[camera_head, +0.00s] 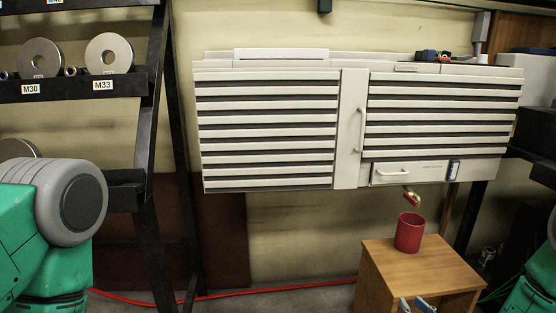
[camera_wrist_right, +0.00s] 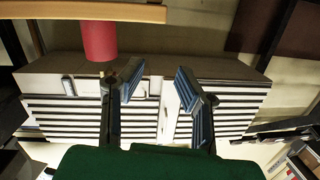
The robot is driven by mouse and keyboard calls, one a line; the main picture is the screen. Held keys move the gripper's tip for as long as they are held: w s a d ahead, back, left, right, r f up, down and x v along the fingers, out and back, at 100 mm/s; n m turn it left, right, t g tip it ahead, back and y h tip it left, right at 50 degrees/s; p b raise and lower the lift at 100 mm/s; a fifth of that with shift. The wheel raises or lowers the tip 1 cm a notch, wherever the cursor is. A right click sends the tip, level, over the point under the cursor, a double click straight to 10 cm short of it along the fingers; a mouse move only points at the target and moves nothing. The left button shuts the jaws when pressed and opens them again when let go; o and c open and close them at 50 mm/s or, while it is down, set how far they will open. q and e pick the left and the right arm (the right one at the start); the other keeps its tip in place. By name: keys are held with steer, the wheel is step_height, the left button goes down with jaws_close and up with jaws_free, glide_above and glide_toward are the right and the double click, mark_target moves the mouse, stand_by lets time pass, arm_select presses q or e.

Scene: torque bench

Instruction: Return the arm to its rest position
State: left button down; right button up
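My right gripper (camera_head: 415,305) shows only by its blue-grey fingertips at the bottom edge of the head view, in front of the wooden stand. In the right wrist view, its two fingers (camera_wrist_right: 159,80) are spread apart with nothing between them. The rest of my right arm is mostly out of the head view, with a green part at the far right edge. My left arm's green and grey links fill the lower left of the head view. My left gripper is not in view.
A red cup (camera_head: 409,232) stands on the wooden stand (camera_head: 376,272). A small red and brass object (camera_head: 411,198) hangs above it, below the slatted white cabinet (camera_head: 270,130). A black rack (camera_head: 100,88) with metal washers stands left. A red cable (camera_head: 230,295) lies on the floor.

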steer(key=s+a+f+g, duration=0.5)
steer(key=s+f, duration=0.1)
steer(key=s, duration=0.1)
steer(key=s+f+g+h, duration=0.25)
steer(key=s+g, duration=0.75)
steer(key=s, duration=1.8)
step_height(320, 180, up, 17)
steer(key=p, duration=1.8)
steer(key=shift+s+r+g, duration=0.2)
steer(key=shift+s+g, duration=0.1)
steer(key=shift+g, duration=0.1)
steer(key=shift+w+d, duration=0.1)
steer(key=shift+d, duration=0.05)
